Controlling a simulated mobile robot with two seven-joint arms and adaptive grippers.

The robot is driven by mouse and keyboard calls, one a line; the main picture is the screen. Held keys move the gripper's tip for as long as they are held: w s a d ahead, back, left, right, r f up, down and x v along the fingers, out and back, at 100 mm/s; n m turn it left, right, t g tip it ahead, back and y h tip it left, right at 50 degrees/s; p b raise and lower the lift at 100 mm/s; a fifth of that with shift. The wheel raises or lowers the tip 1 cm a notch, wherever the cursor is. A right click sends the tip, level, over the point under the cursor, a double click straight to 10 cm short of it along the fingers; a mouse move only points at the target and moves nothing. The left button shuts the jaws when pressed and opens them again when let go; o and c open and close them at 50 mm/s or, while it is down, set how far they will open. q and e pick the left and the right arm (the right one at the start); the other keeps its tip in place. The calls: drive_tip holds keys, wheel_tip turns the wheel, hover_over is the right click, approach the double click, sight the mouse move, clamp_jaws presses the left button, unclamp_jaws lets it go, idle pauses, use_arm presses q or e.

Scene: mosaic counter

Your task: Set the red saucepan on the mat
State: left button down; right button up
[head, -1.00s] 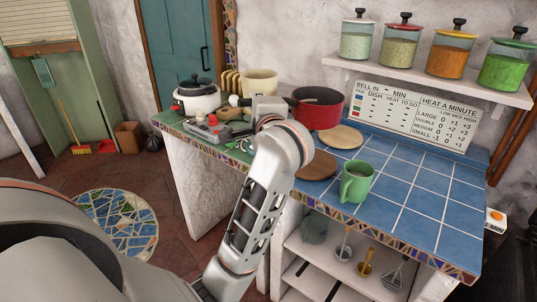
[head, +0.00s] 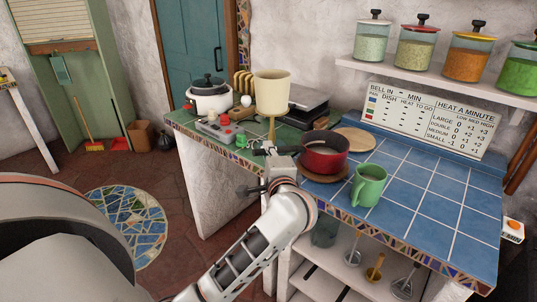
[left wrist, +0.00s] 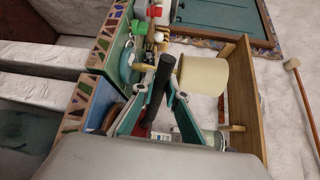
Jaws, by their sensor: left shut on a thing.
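The red saucepan (head: 325,160) is at the middle of the counter, upright, over a dark brown round mat (head: 335,180). The mat's near edge shows below it; I cannot tell whether the pan touches the mat. A lighter round mat (head: 356,139) lies behind and to the right. My left gripper (head: 272,153) is at the pan's left, shut on its dark handle. In the left wrist view the dark handle (left wrist: 157,88) runs between the fingers of my left gripper (left wrist: 152,98), with little of the pan visible. My right gripper is not in view.
A green mug (head: 369,186) stands close at the pan's right. A cream pot (head: 272,92), a white cooker (head: 208,98) and a dark grey appliance (head: 305,105) are behind. The blue tiles (head: 440,200) to the right are clear.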

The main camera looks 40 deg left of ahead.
use_arm(q)
drive_tip(key=shift+f, duration=0.15)
drive_tip(key=shift+f, duration=0.1)
drive_tip(key=c, duration=2)
unclamp_jaws()
drive_tip(key=shift+f, duration=0.1)
